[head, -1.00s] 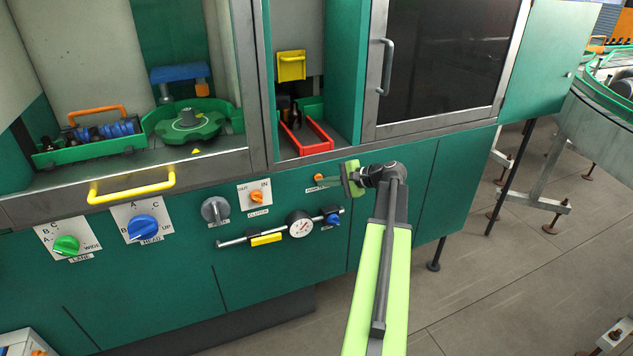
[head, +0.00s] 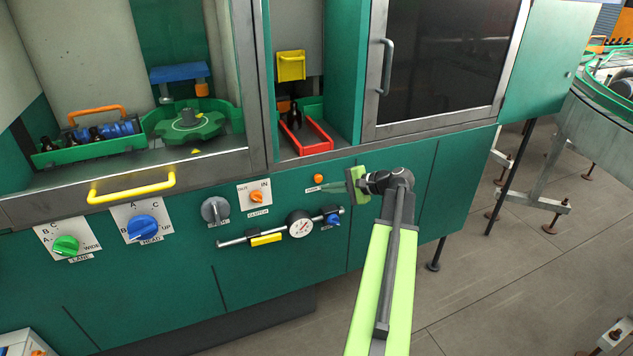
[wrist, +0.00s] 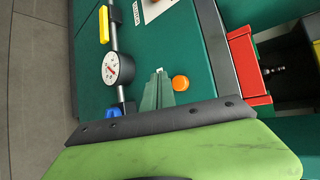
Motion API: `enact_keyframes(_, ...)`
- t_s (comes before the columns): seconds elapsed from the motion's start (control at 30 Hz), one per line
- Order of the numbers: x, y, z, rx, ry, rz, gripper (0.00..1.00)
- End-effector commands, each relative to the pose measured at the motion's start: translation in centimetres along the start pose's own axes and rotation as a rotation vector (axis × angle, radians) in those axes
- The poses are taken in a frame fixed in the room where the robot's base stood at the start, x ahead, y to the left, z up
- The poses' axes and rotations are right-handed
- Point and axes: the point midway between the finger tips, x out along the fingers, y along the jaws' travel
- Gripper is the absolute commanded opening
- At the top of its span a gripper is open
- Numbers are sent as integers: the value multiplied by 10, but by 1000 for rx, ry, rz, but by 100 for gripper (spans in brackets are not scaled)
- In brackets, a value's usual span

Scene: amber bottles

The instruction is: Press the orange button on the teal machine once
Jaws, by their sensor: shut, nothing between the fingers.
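The teal machine (head: 290,270) fills the left and middle of the head view. Its round orange button (head: 318,178) sits on the front panel below the red tray. The button also shows in the wrist view (wrist: 181,83), just right of the fingertips. My gripper (head: 328,187) is shut and empty, pointing at the panel from the right. In the head view its tips are just below and right of the button, apart from it in the picture. The wrist view shows the thin closed fingers (wrist: 158,78) beside the button; whether they touch the panel I cannot tell.
An orange clutch selector (head: 256,197), a pressure gauge (head: 300,225) and a blue valve knob (head: 333,219) are on the panel nearby. A red-edged tray (head: 318,146) sits above. A yellow handle (head: 132,188) juts out at left.

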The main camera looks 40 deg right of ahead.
Motion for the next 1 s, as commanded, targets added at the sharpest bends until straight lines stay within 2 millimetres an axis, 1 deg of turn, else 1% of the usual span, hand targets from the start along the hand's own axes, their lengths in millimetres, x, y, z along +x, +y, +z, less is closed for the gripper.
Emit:
enact_keyframes(0.1, -9, 7, 8, 0, -1, 0, 0)
enact_keyframes(0.3, -21, 16, 16, 1, 0, 0, 0)
enact_keyframes(1.0, -21, 16, 16, 0, -1, 0, 0)
